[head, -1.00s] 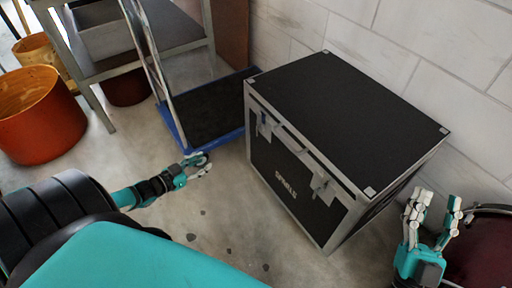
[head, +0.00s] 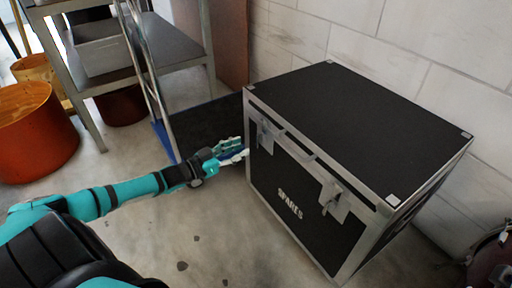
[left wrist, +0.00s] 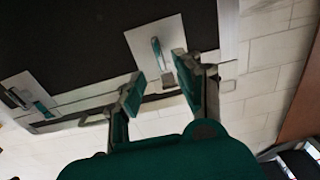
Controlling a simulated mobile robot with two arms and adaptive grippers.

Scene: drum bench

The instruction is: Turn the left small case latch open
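The black case with metal edges and "SPARES" lettering (head: 290,203) stands on the floor. Its left latch (head: 265,137) is a small metal plate with a lever near the front's left end. The right latch (head: 334,198) is further right. My left gripper (head: 234,150) is just left of the case's front, close to the left latch but apart from it. In the left wrist view, my left gripper (left wrist: 160,84) is open and empty, with the left latch (left wrist: 158,52) just beyond its fingertips and the right latch (left wrist: 28,98) at the left. My right gripper is out of view.
A blue-edged trolley (head: 200,128) stands behind my left gripper, beside the case. A metal shelf (head: 140,70) and orange drums (head: 35,133) are at the left. A white block wall (head: 400,55) is behind the case. The floor before the case is clear.

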